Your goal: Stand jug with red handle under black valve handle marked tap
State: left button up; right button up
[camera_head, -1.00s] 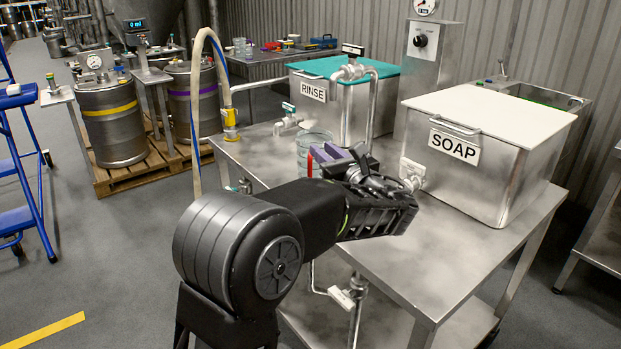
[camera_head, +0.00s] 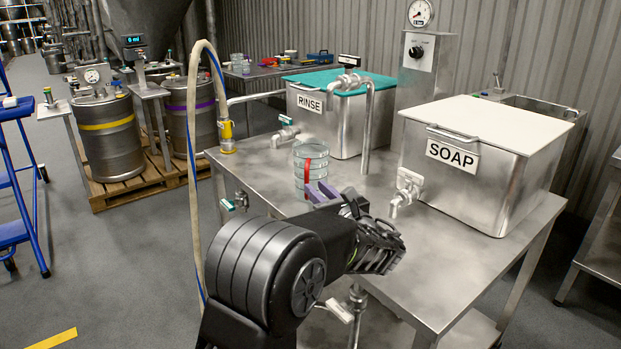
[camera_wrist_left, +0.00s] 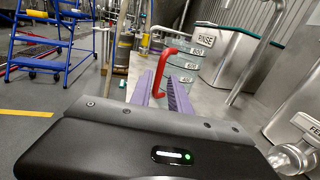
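The clear ribbed jug (camera_head: 302,176) stands upright on the steel table, its red handle (camera_head: 309,172) facing me. In the left wrist view the jug (camera_wrist_left: 181,66) is ahead, its red handle (camera_wrist_left: 160,70) showing between and above the purple fingers. My left gripper (camera_head: 322,192) is in front of the jug at its near side, open. The fingers (camera_wrist_left: 161,95) are apart with nothing clearly held; whether they touch the handle I cannot tell. A small sign (camera_head: 349,60) stands above the pipe behind the jug; its text is unreadable. I cannot make out a black valve handle. My right gripper is out of view.
The RINSE tank (camera_head: 340,125) with its green-handled tap (camera_head: 285,132) stands behind the jug. The SOAP tank (camera_head: 480,165) and its tap (camera_head: 405,192) are to the right. A hose (camera_head: 190,130) hangs at the left. The table front right (camera_head: 440,265) is clear.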

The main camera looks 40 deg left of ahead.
aim_at(308, 180)
pick_arm(q)
jog(key=shift+a, duration=0.1)
jog(key=x, duration=0.6)
jog(key=shift+b, duration=0.35)
grip_shut()
jog(key=shift+r, duration=0.1)
dwell(1.4)
